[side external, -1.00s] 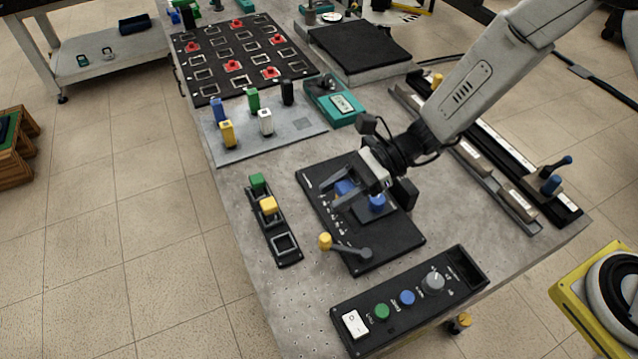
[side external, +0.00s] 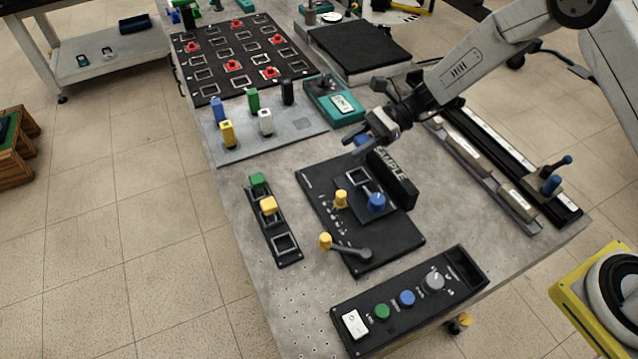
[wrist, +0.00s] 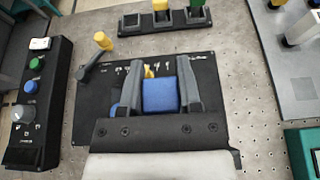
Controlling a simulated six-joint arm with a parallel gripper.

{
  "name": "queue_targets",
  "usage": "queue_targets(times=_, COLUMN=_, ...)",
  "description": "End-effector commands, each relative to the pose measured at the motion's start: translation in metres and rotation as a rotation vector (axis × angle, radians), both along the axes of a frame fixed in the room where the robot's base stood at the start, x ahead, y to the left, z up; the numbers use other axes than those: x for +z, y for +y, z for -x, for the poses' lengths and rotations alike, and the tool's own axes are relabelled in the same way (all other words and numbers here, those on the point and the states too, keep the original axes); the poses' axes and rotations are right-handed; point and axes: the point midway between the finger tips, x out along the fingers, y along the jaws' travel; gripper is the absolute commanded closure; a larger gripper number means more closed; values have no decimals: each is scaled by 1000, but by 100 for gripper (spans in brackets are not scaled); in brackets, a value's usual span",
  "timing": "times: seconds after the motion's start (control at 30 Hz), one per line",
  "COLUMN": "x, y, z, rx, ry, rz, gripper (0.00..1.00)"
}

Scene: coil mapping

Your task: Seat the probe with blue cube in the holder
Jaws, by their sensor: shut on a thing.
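My gripper (side external: 372,146) is shut on the blue cube (wrist: 160,95), which sits between the two fingers in the wrist view. It hangs above the far edge of the black sample fixture (side external: 405,240); the probe's lower part is hidden. The black three-slot holder (side external: 292,259) lies to the left of the fixture. A green cube (side external: 257,181) and a yellow cube (side external: 269,205) sit in two of its slots. The near slot is empty, and it shows at the top of the wrist view (wrist: 131,22).
The fixture has an empty square socket (side external: 357,177), a blue knob (side external: 376,201), a yellow knob (side external: 341,198), a yellow-tipped lever (side external: 350,249) and an upright SAMPLE block (side external: 398,185). A control box (side external: 410,300) lies nearer. A grey plate (side external: 285,145) carries several coloured blocks.

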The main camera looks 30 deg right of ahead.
Motion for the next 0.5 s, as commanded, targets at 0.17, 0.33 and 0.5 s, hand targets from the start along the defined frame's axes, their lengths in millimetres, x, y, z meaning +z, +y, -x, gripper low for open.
queue_targets(times=0.17, x=-4, y=0, z=0, rx=0, ry=0, rz=0, gripper=100)
queue_targets(times=0.33, x=-12, y=0, z=0, rx=0, ry=0, rz=0, gripper=100)
queue_targets(times=0.5, x=-23, y=0, z=0, rx=0, ry=1, rz=0, gripper=100)
